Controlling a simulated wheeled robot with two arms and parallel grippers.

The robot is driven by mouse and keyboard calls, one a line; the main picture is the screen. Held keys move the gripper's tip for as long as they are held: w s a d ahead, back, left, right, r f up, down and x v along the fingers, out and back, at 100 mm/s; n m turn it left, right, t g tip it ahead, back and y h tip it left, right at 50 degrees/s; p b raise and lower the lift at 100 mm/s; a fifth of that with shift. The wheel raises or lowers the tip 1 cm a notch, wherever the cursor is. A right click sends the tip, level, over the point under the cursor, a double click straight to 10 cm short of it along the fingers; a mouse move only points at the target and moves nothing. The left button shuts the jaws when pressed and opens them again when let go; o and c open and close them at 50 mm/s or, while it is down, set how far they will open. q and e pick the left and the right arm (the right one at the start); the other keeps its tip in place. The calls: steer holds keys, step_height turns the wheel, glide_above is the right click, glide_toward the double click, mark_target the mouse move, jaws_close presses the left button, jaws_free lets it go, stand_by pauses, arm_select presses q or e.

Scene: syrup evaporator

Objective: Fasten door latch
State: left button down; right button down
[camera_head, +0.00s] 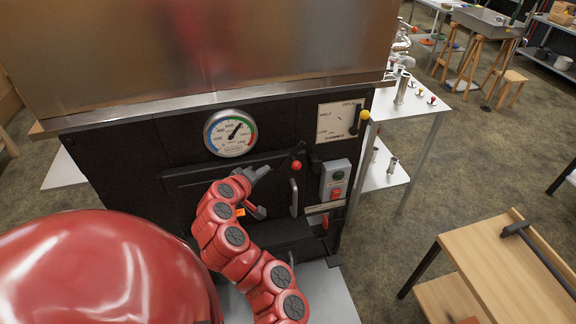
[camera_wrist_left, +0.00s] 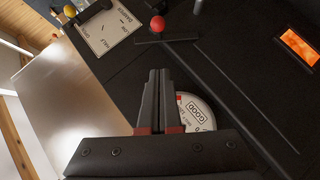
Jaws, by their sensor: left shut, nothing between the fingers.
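The door latch shows as a dark bar with a red knob (camera_head: 297,165), at the upper right corner of the black firebox door (camera_head: 185,185). In the left wrist view the red knob (camera_wrist_left: 157,24) sits beyond my fingertips, beside a thin dark bar. My left gripper (camera_head: 265,170) is in front of the door, left of the knob and apart from it in the picture. In the left wrist view its fingers (camera_wrist_left: 160,78) are together and empty. My red arm hides the door's middle. I cannot tell whether the latch is engaged. My right gripper is not in view.
A round gauge (camera_head: 230,133) is above the door, and a vertical handle (camera_head: 294,197) is below the knob. A switch box (camera_head: 335,180) and a damper plate with yellow knob (camera_head: 365,115) are to the right. A wooden bench (camera_head: 500,262) stands at right, with clear floor between.

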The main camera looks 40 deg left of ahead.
arm_select(q)
steer(key=p, duration=0.3)
glide_toward(294, 160)
steer(key=a, duration=0.3)
steer(key=shift+w+d+f+p, duration=0.3)
steer(key=shift+w+d+p, duration=0.1)
steer(key=shift+w, duration=0.2)
steer(key=shift+w+d+f+p, duration=0.25)
steer(key=shift+w+d+f, duration=0.15)
steer(key=shift+w, duration=0.2)
steer(key=shift+w+d+f+p, duration=0.25)
steer(key=shift+w+d+p, duration=0.15)
steer(key=shift+w, duration=0.15)
